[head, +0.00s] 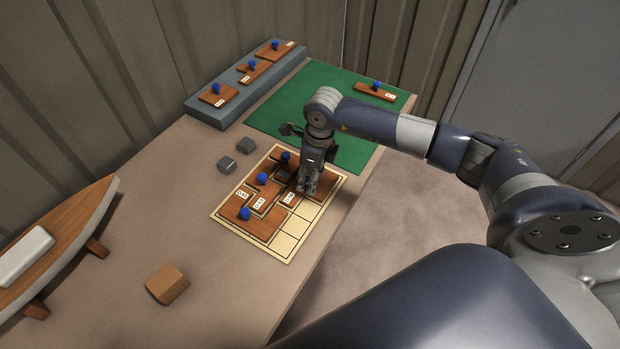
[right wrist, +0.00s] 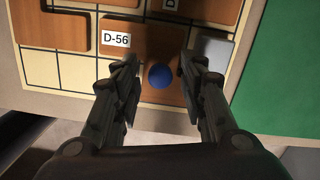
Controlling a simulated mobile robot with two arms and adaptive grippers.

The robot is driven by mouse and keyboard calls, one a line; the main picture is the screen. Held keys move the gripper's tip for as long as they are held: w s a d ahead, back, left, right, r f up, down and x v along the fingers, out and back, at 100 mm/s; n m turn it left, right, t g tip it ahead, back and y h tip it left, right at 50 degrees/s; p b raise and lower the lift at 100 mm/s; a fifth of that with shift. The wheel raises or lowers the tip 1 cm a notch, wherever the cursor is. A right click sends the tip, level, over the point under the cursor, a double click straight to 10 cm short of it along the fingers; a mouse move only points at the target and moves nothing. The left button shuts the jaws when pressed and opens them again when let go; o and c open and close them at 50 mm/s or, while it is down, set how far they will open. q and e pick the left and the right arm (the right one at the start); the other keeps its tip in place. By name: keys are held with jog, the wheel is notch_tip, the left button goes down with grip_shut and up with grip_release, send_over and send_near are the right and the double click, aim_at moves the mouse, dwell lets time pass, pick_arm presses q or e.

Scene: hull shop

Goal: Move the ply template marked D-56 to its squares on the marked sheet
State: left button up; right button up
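The ply template marked D-56 (right wrist: 117,25) lies on the marked sheet (right wrist: 40,68), with a round blue knob (right wrist: 159,75) on it. In the head view the same template (head: 289,199) is partly hidden by my gripper. My right gripper (right wrist: 160,64) is open, with one finger on each side of the blue knob and a gap on both sides. It also shows in the head view (head: 307,188), pointing down over the sheet (head: 294,226). Whether the template is flat in its squares I cannot tell. My left gripper is not in view.
Other knobbed templates lie on the sheet, including one at its near side (head: 262,226). A grey shelf (head: 206,113) holds several more, and a green mat (head: 283,104) holds one (head: 362,91). Two grey blocks (head: 227,165), a wooden block (head: 167,284) and a boat hull model (head: 75,220) stand left.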

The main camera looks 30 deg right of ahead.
notch_tip(320, 180, up, 11)
jog(key=s+d+b, duration=0.1)
jog(key=b, duration=0.1)
jog(key=shift+f, duration=0.1)
dwell(0.5)
